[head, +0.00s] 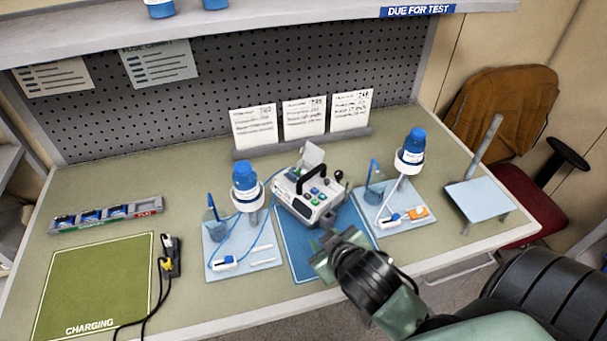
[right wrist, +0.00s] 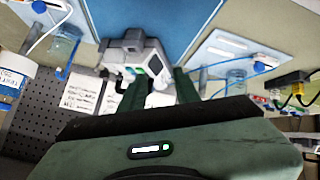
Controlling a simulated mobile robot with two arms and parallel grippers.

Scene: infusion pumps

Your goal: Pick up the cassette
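Two small white-and-blue pieces with tubing look like cassettes. One (head: 224,262) lies on the left light-blue tray (head: 213,277), the other (head: 389,220) on the right tray (head: 400,230), beside an orange piece (head: 418,212). I cannot tell which one the task means. A white pump (head: 308,197) with a black handle and a raised lid stands on the blue mat (head: 301,262) between the trays. My right gripper (head: 332,248) is over the mat in front of the pump. In the right wrist view its fingers (right wrist: 158,80) are apart with nothing held. My left gripper is out of view.
Blue-capped bottles (head: 245,187) (head: 410,151) stand at both trays, with hooked blue tubes. A green charging mat (head: 95,288), a black cable plug (head: 170,256) and a grey rack (head: 107,215) are at left. A small tilted stand (head: 480,198) is at right. Cards (head: 303,117) line the back.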

